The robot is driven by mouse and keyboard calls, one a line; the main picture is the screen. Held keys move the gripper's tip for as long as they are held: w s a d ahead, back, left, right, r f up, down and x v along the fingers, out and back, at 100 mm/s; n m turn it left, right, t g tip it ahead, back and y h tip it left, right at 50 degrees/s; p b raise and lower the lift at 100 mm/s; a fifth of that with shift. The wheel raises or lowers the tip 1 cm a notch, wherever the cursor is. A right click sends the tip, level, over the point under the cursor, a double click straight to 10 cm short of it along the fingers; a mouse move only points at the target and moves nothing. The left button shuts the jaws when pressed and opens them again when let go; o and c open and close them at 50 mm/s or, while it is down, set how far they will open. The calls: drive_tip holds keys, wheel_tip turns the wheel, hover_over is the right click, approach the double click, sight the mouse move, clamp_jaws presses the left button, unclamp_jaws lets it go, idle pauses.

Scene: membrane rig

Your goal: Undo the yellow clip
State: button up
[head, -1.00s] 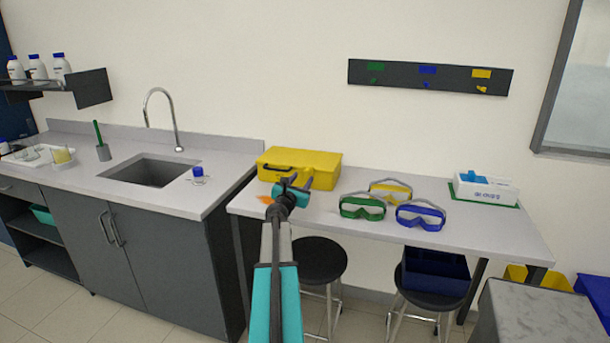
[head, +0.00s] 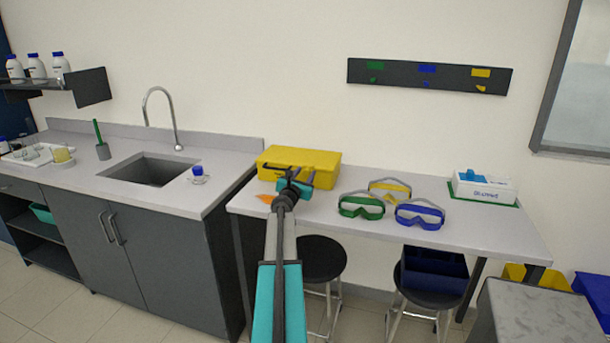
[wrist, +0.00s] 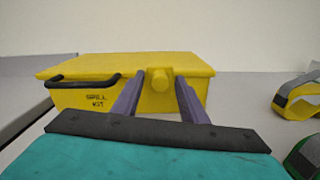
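The yellow spill kit case (head: 318,161) sits closed on the right-hand bench, against the wall side. In the wrist view its front (wrist: 75,98) shows a black handle at the left and the words "SPILL KIT". My gripper (wrist: 157,98) is open, with one finger on each side of the clip in the picture. I cannot tell whether the fingers touch it. In the head view my gripper (head: 297,178) is in front of the case and hides the clip.
Yellow goggles (head: 389,189), green goggles (head: 361,206) and blue goggles (head: 419,214) lie right of the case. A glove box (head: 485,188) stands farther right. An orange piece (head: 265,199) lies at the bench's left end. Two stools are below the bench.

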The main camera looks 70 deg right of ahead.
clamp_jaws()
